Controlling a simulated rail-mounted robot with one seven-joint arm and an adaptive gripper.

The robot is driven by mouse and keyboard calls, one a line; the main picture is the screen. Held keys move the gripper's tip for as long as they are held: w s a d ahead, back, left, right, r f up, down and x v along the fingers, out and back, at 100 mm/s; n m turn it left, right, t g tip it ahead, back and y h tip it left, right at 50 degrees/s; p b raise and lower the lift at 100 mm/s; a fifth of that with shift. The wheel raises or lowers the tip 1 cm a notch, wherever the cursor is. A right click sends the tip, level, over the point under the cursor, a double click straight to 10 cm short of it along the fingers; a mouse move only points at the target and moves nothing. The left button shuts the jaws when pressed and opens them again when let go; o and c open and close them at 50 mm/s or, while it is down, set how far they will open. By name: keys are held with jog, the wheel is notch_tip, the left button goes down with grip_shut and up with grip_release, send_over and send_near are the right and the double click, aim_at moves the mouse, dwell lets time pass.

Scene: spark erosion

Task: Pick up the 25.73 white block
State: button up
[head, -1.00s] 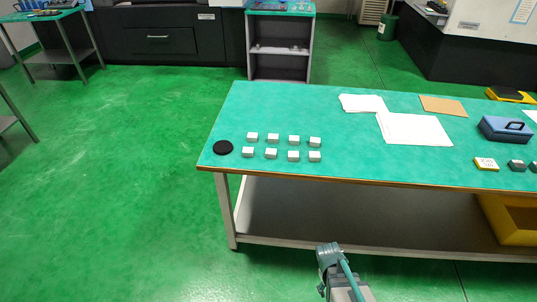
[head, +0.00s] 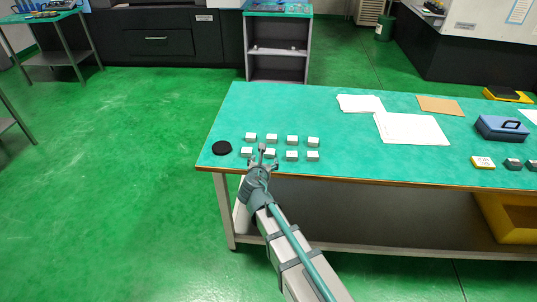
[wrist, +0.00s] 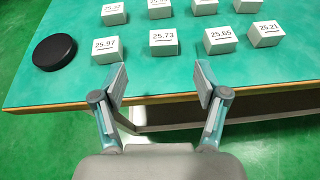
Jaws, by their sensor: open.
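The 25.73 white block (wrist: 163,43) sits in the front row, second from the left, its number readable on top in the wrist view. In the head view it is the block (head: 271,153) just beyond my gripper, partly covered by it. My gripper (wrist: 161,76) is open and empty, fingers spread wide. In the wrist view the block lies ahead of the gap between the fingertips, apart from both. In the head view my gripper (head: 262,160) is at the bench's front edge.
The 25.97 block (wrist: 106,50) is to the left and the 25.65 block (wrist: 220,41) to the right, with narrow gaps. More white blocks (head: 292,139) form a back row. A black disc (head: 222,148) lies at the left on the green bench (head: 370,160).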

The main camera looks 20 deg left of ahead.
aim_at(270, 151)
jog(key=x, duration=0.4)
jog(key=shift+w+a+f+p, duration=0.1)
jog(key=shift+w+f+p, duration=0.05)
jog(key=shift+w+p, duration=0.2)
jog(key=shift+d+p+x, duration=0.1)
jog(key=shift+p+x, duration=0.2)
jog(key=shift+x, duration=1.25)
jog(key=shift+d+p+x, duration=0.15)
jog(key=shift+p+x, duration=0.15)
jog(key=shift+x, duration=1.2)
jog(key=shift+f, duration=0.1)
grip_shut()
